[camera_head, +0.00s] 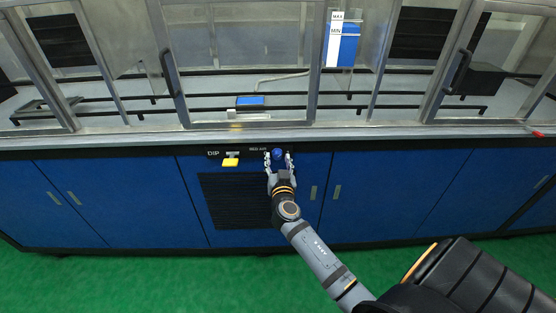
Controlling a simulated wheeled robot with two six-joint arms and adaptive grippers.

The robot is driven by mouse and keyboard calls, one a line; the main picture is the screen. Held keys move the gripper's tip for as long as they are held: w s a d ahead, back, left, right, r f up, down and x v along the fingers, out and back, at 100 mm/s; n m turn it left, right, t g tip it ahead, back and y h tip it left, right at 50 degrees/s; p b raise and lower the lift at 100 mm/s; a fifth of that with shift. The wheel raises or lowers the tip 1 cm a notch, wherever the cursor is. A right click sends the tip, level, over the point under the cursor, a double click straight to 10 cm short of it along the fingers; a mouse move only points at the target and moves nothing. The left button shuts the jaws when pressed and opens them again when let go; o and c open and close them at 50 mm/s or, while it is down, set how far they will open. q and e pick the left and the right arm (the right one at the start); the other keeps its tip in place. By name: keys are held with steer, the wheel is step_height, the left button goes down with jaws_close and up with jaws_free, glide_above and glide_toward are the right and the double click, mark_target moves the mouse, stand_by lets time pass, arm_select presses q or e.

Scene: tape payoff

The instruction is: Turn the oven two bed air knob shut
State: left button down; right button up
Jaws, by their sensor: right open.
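The bed air knob (278,153) is a small round blue knob on the black control strip at the top of the blue cabinet front. A label that seems to read "BED AIR" is just left of it. My right gripper (278,160) is open, with one finger on each side of the knob. I cannot tell whether the fingers touch it. The knob's pointer direction is too small to make out. My left gripper is not in view.
A dark vent grille (235,200) is below. Above, the metal-framed glass doors (245,60) and ledge (120,141) run across. The green floor (150,285) in front is clear.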

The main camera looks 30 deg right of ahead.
jaws_close()
stand_by(0.3)
steer(key=n, duration=0.7)
steer(key=n+p, duration=0.1)
steer(key=n, duration=0.4)
steer(key=shift+r+n+g, duration=0.1)
steer(key=shift+n+g, duration=0.2)
steer(key=shift+g, duration=0.1)
steer(key=n+p, duration=0.1)
steer(key=n, duration=0.3)
steer(key=shift+n+h, duration=0.3)
